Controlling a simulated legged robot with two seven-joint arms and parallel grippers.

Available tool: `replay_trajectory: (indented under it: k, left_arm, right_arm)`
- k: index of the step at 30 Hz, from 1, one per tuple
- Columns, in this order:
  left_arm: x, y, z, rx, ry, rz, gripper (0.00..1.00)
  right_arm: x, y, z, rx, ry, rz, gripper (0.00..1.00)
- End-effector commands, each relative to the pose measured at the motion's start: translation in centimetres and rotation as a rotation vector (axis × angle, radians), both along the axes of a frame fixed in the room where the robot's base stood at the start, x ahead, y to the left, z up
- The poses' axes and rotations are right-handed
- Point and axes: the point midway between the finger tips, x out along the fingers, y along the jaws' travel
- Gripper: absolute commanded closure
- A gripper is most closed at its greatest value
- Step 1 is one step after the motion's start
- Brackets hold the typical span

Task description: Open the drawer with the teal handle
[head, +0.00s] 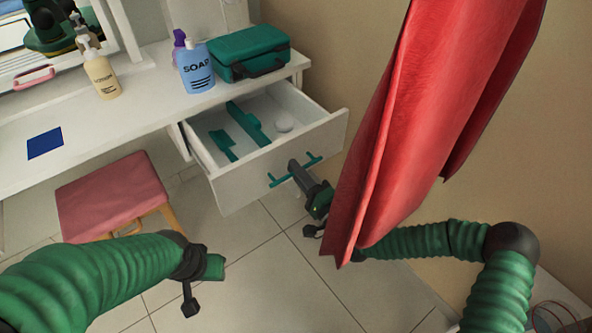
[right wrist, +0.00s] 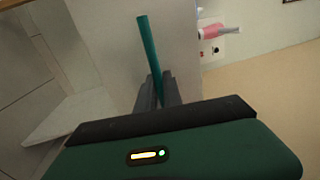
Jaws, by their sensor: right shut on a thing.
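The white drawer (head: 236,183) stands open under the white table, with teal items and a round white thing inside. Its teal handle (head: 275,182) is a bar across the drawer front. My right gripper (head: 296,171) is at the handle, its fingers shut on the bar. In the right wrist view the teal handle (right wrist: 150,52) runs between the two fingers (right wrist: 158,92). My left arm comes in at the lower left, over the floor and away from the drawer; its gripper (head: 214,267) is partly seen and its fingers do not show clearly.
A red cloth (head: 420,110) hangs close to my right arm and hides part of it. A teal case (head: 249,53), a soap bottle (head: 196,70) and a lotion bottle (head: 102,76) stand on the white table (head: 85,118). A pink stool (head: 110,190) stands below.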

Motion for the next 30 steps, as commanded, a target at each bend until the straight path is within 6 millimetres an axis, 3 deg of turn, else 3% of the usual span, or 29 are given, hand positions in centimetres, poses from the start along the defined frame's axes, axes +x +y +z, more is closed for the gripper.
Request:
replay_trajectory:
  k: [10,18,19,21,30]
  left_arm:
    - [0.0,0.0,1.8,0.0,0.0,0.0,0.64]
    - [0.0,0.0,1.7,0.0,0.0,0.0,0.64]
    - [0.0,0.0,1.7,0.0,0.0,0.0,0.64]
    - [0.0,0.0,1.7,0.0,0.0,0.0,0.64]
    - [0.0,0.0,1.7,0.0,0.0,0.0,0.64]
  right_arm:
    - [-4.3,-2.9,-0.4,-0.006,0.014,0.006,1.0]
    - [-4.4,-2.9,-0.6,-0.006,0.013,0.007,1.0]
    - [-4.4,-2.9,-0.6,-0.006,0.013,0.007,0.88]
    - [-4.4,-2.9,-0.5,-0.005,0.012,0.006,0.81]
    - [-4.3,-3.0,-0.2,-0.002,0.006,0.003,0.81]
